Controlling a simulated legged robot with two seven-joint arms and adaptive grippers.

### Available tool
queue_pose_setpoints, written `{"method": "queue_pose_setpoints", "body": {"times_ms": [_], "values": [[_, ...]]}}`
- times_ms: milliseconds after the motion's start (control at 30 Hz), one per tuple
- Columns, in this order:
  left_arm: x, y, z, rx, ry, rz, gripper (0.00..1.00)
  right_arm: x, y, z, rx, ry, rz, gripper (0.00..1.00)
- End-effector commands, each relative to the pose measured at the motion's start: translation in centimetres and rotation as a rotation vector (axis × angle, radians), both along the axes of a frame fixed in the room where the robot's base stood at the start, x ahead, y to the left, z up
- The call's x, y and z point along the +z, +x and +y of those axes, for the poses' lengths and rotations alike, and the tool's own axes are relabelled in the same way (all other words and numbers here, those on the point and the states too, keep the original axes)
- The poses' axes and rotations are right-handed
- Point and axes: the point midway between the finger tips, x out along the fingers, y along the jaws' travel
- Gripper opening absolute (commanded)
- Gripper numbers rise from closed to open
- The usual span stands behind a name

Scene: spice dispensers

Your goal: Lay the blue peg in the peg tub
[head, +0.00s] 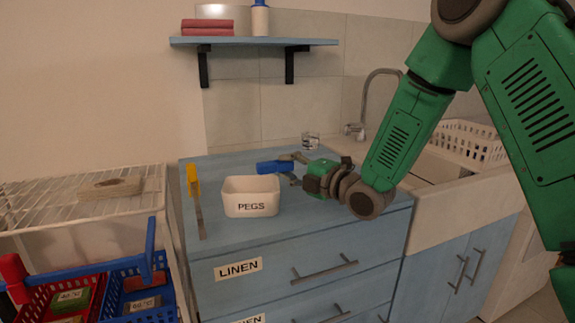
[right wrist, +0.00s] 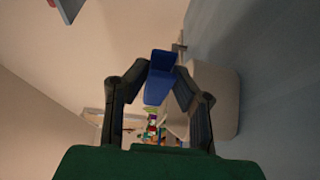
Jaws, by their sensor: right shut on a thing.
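The blue peg (head: 274,167) is held in my right gripper (head: 290,167), above the blue counter and just above and beside the right rim of the peg tub. In the right wrist view the blue peg (right wrist: 160,78) sits between the two fingertips (right wrist: 161,75). The peg tub (head: 251,209) is a white open box labelled PEGS on the counter; its pale side shows in the right wrist view (right wrist: 222,95). The tub's inside is only partly visible. My left gripper is not in view.
A glass (head: 310,140) stands behind. A sink with a faucet (head: 364,105) and a white rack (head: 470,140) are at right. Red and blue baskets (head: 140,290) are at lower left. A shelf (head: 255,41) hangs above.

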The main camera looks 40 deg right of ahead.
Motion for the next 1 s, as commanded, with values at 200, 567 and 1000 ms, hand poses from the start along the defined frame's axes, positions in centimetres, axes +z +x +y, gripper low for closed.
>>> {"method": "queue_pose_setpoints", "body": {"times_ms": [200,567,1000], "values": [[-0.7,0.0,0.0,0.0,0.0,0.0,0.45,-0.9,0.0,-0.1,0.001,0.0,-0.002,0.05],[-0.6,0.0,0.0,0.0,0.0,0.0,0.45,-0.9,0.0,0.0,0.0,0.0,0.0,0.45],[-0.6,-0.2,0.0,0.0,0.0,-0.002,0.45,-1.1,-2.3,-0.6,-0.002,0.001,0.004,0.45]]}}
